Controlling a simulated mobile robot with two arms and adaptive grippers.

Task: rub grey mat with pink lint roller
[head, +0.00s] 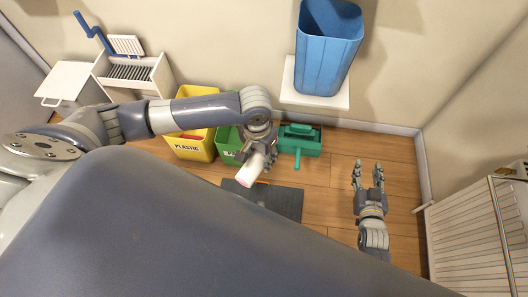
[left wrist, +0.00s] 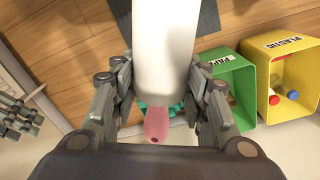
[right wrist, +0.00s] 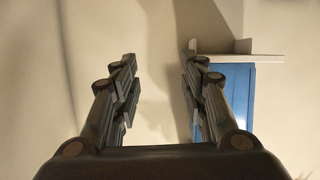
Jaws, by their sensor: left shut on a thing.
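The pink lint roller (head: 254,168) has a white roll and a pink handle (left wrist: 156,124). My left gripper (head: 262,150) is shut on it. In the left wrist view the white roll (left wrist: 160,45) runs up out of the picture from between the fingers. The dark grey mat (head: 287,202) lies on the wooden floor, partly hidden by my own body. In the head view the roller is tilted near the mat's upper edge; I cannot tell whether they touch. My right gripper (head: 368,175) is open and empty, off to the right of the mat.
A yellow plastic bin (head: 194,151), a green paper bin (head: 228,150) and a teal container (head: 300,141) stand along the wall. A blue bin (head: 328,50) sits on a white shelf (head: 318,98). A white radiator (head: 470,245) is at right. Floor right of the mat is clear.

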